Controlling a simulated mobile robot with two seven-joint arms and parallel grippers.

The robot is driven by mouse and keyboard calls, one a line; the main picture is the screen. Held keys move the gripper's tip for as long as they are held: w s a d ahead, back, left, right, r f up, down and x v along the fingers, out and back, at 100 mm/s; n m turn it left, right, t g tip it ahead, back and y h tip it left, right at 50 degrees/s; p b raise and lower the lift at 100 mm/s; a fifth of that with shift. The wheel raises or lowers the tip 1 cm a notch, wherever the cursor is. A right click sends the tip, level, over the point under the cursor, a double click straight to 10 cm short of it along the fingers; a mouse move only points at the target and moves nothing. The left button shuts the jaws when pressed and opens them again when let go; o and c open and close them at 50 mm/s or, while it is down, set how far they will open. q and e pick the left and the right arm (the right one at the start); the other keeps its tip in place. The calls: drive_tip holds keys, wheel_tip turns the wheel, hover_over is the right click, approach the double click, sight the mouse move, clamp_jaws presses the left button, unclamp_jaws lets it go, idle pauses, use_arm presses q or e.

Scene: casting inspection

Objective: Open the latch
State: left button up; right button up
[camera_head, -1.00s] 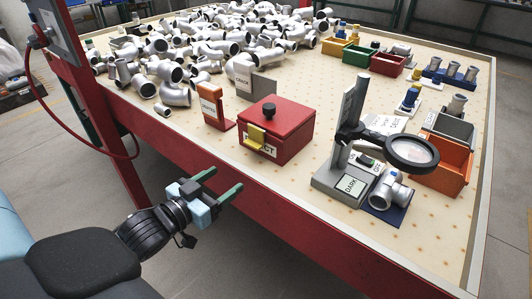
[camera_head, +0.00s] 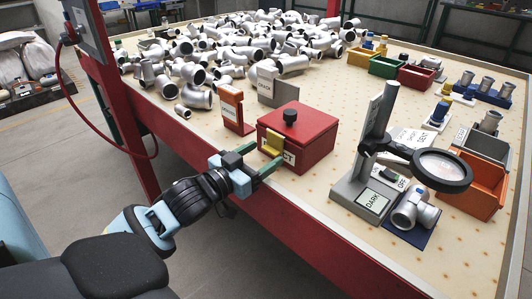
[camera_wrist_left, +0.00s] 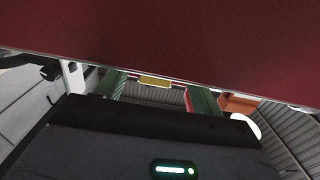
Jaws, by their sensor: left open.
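The red box (camera_head: 306,140) stands closed near the table's front edge, with a black knob (camera_head: 290,117) on its lid. Its yellow latch (camera_head: 273,143) sits on the front face, above a partly hidden label. My left gripper (camera_head: 264,156) is open at the box front, with its green fingers pointing towards the latch. In the left wrist view, the latch (camera_wrist_left: 154,80) shows between the two spread fingers (camera_wrist_left: 158,90). I cannot tell whether either finger touches it. My right gripper is not in view.
An orange stand (camera_head: 231,108) and a grey stand (camera_head: 277,88) are left of the box. A magnifier (camera_head: 440,167) on a grey base is to the right, beside a metal casting (camera_head: 413,208). Many castings are piled behind. A dark red surface (camera_wrist_left: 190,40) fills the upper wrist view.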

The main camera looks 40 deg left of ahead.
use_arm(q)
drive_tip(key=shift+w+d, duration=0.1)
drive_tip(key=shift+w, duration=1)
drive_tip(key=c, duration=1)
